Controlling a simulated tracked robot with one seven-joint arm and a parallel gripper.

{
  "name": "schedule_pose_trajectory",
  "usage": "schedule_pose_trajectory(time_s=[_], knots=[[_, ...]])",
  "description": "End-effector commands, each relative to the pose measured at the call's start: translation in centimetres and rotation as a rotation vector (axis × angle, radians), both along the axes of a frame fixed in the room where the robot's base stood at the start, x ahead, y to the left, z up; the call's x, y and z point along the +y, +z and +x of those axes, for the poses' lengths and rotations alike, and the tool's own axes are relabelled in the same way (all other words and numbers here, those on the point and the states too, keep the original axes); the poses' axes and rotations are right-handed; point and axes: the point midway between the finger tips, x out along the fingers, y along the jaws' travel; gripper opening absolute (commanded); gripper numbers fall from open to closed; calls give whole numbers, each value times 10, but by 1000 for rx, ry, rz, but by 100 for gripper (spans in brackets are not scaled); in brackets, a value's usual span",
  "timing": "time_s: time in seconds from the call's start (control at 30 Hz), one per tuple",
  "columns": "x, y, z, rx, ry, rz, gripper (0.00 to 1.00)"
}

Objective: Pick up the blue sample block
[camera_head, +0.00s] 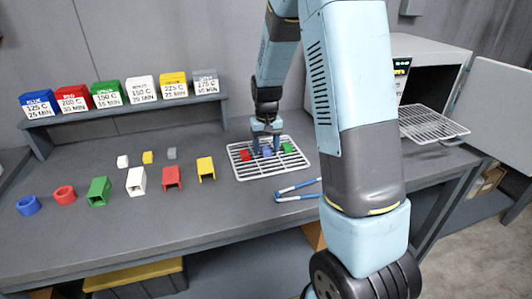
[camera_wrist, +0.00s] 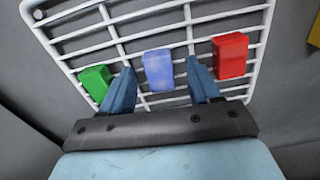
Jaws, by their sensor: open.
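The blue sample block (camera_wrist: 158,70) lies on a white wire rack, between a green block (camera_wrist: 95,82) and a red block (camera_wrist: 230,55) in the wrist view. My gripper (camera_wrist: 160,78) is open, with one finger on each side of the blue block and a gap to it on both sides. In the head view my gripper (camera_head: 267,143) points down over the rack, and the blue block (camera_head: 267,151) shows just below it. The red block (camera_head: 245,155) and green block (camera_head: 287,147) lie on either side there.
The white wire rack (camera_head: 246,173) lies on the grey bench (camera_head: 140,240). Blue tongs (camera_head: 298,190) lie in front of it. Several coloured parts, such as a yellow one (camera_head: 206,168), stand to the left. An open oven (camera_head: 425,70) with another rack (camera_head: 430,123) is at the right.

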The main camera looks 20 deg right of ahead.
Motion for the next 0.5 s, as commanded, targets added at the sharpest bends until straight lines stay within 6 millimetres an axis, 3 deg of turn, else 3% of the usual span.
schedule_pose_trajectory(time_s=[0.07,0.5], knots=[[0,0,0,0,0,0,59],[0,0,0,0,-1,0,17]])
